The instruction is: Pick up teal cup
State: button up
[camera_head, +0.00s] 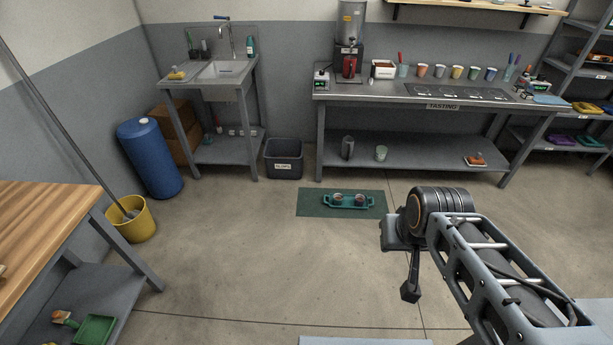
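A row of small cups stands along the back of the steel tasting table (470,107). The cup at the right end of the row (491,73) looks blue-teal; a green cup (474,73) is just left of it. At this size the exact shades are hard to tell. My gripper (410,291) shows as a small dark shape hanging below my arm over the floor, well in front of the table and far from the cups. Its fingers are not clear, and I see nothing held in it.
A teal tray (330,201) with two reddish cups lies on a green floor mat (312,207) before the table. A grey bin (283,160), blue barrel (149,157), yellow bucket (141,226) and wooden-topped bench (40,215) stand left. The middle floor is clear.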

aim_at(337, 197)
jog(key=u, duration=0.7)
jog(key=i, duration=4.1)
jog(key=z, duration=3.25)
